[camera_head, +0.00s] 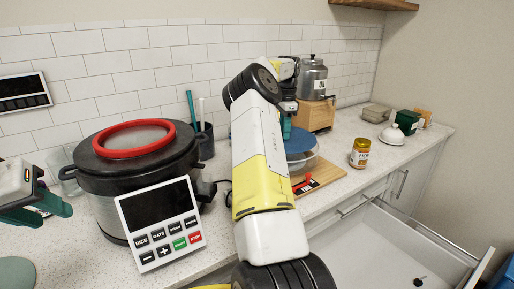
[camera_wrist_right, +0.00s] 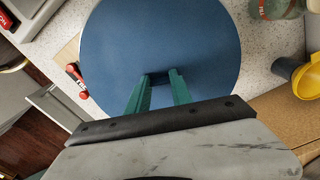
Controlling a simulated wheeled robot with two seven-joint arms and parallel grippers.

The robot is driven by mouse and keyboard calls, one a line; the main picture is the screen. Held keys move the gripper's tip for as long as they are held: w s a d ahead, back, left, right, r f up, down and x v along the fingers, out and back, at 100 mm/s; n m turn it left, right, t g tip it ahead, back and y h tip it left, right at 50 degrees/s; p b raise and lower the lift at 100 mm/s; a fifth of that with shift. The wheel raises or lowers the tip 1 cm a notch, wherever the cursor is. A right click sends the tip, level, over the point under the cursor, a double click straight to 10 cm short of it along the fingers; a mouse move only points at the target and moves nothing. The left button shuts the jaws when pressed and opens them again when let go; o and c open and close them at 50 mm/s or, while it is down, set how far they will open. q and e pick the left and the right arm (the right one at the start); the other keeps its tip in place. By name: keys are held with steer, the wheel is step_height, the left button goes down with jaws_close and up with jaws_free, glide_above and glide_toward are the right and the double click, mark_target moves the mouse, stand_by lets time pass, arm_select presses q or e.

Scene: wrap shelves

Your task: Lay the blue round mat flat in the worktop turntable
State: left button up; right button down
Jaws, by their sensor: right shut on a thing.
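The blue round mat (camera_wrist_right: 160,40) fills the upper middle of the right wrist view. It also shows in the head view (camera_head: 299,140), beyond my right arm. My right gripper (camera_wrist_right: 159,80) is shut on the near edge of the mat, its green fingers reaching over that edge. In the head view its green fingers (camera_head: 287,128) are partly hidden by the arm. A clear round dish-like thing (camera_head: 311,161) shows just under the mat; I cannot tell whether it is the turntable or whether they touch. My left gripper (camera_head: 50,205) is at the far left, away from the mat.
A big cooker (camera_head: 105,185) with a red-rimmed lid stands left of my right arm. A wooden board (camera_head: 325,174) with a red-handled tool lies under the dish. An orange-labelled jar (camera_head: 360,153) stands to the right. An open drawer (camera_head: 385,245) juts out in front.

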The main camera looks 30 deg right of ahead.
step_height(320, 180, down, 8)
steer(key=shift+r, duration=0.2)
steer(key=shift+f, duration=0.1)
steer(key=c, duration=1.1)
jaws_free()
steer(key=shift+c, duration=0.2)
